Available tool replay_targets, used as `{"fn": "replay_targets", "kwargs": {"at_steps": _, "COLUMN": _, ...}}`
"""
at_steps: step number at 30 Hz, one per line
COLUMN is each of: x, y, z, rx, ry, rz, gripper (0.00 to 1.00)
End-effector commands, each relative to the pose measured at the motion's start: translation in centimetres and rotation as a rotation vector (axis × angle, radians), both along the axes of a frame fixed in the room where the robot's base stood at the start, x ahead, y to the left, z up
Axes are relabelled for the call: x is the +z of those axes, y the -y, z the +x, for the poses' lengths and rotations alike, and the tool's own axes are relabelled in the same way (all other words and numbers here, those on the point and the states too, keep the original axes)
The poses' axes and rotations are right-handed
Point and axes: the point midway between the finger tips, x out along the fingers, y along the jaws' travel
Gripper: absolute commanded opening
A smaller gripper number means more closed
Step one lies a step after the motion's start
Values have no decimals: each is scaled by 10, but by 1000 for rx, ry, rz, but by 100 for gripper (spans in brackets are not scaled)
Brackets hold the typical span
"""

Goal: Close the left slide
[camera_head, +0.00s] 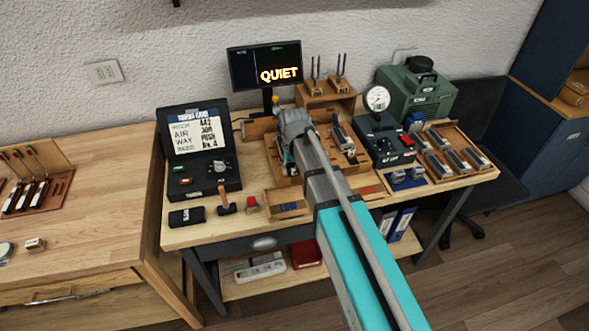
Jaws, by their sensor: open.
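A wooden fixture board (270,146) stands in the middle of the workbench. Small metal and dark parts (343,140) show on its right half. My arm crosses over the board from the lower right and hides much of its middle.
A black card box (198,150) stands left of the board, a screen (265,65) reading "QUIET" behind it. A dark gauge box (383,140), a parts tray (450,152) and a green machine (417,92) stand to the right.

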Motion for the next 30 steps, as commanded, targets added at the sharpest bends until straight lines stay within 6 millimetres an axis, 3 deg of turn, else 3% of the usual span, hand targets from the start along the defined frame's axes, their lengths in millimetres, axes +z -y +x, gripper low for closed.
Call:
{"fn": "replay_targets", "kwargs": {"at_steps": 1, "x": 0, "y": 0, "z": 0, "rx": 0, "ry": 0, "rz": 0, "gripper": 57}}
{"fn": "replay_targets", "kwargs": {"at_steps": 10, "x": 0, "y": 0, "z": 0, "rx": 0, "ry": 0, "rz": 0, "gripper": 2}}
{"fn": "replay_targets", "kwargs": {"at_steps": 19, "x": 0, "y": -1, "z": 3, "rx": 0, "ry": 0, "rz": 0, "gripper": 0}}
{"fn": "replay_targets", "kwargs": {"at_steps": 30, "x": 0, "y": -11, "z": 39, "rx": 0, "ry": 0, "rz": 0, "gripper": 0}}
